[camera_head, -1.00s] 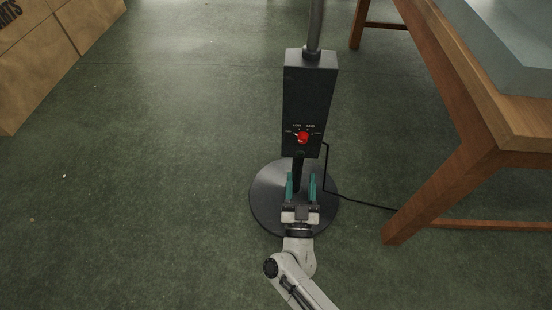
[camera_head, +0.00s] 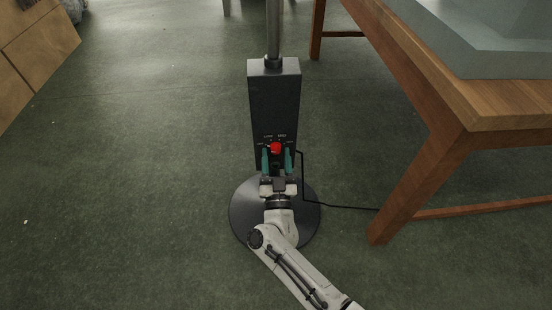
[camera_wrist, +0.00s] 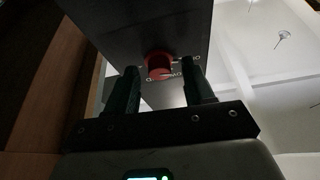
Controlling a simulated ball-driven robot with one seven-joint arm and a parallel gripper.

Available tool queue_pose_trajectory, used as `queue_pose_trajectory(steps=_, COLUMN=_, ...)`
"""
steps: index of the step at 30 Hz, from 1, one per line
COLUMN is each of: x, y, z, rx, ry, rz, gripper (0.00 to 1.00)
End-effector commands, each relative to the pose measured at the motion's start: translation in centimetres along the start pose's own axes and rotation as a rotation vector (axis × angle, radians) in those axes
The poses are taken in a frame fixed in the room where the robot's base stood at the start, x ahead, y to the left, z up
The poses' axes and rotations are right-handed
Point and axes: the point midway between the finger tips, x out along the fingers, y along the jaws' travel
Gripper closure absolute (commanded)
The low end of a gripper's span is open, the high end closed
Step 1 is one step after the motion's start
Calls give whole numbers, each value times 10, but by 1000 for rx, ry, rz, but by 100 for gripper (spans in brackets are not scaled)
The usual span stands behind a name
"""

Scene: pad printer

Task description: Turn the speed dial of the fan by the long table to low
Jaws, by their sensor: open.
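The fan's black control box (camera_head: 273,98) stands on a pole above a round black base (camera_head: 240,215). A red speed dial (camera_head: 275,147) sits low on its front face, with small white markings around it that are too small to read. My gripper (camera_head: 277,162) is open just below and in front of the dial, its two green fingers pointing up toward it. In the wrist view the dial (camera_wrist: 159,66) shows between and beyond the open fingertips (camera_wrist: 162,78). No contact with the dial can be made out.
A wooden long table (camera_head: 455,105) with a grey tray-like top piece (camera_head: 470,45) stands at the right. A black cable (camera_head: 345,207) runs from the fan across the floor toward the table leg. A cardboard box (camera_head: 35,50) is at the far left. The floor left of the fan is clear.

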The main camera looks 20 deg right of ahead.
Motion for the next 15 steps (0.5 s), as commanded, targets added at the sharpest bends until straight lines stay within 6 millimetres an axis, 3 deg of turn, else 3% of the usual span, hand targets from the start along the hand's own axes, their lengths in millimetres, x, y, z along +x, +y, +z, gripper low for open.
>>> queue_pose_trajectory(steps=8, x=1, y=0, z=0, rx=0, ry=-1, rz=0, gripper=47)
queue_pose_trajectory(steps=15, x=1, y=0, z=0, rx=0, ry=0, rz=0, gripper=70)
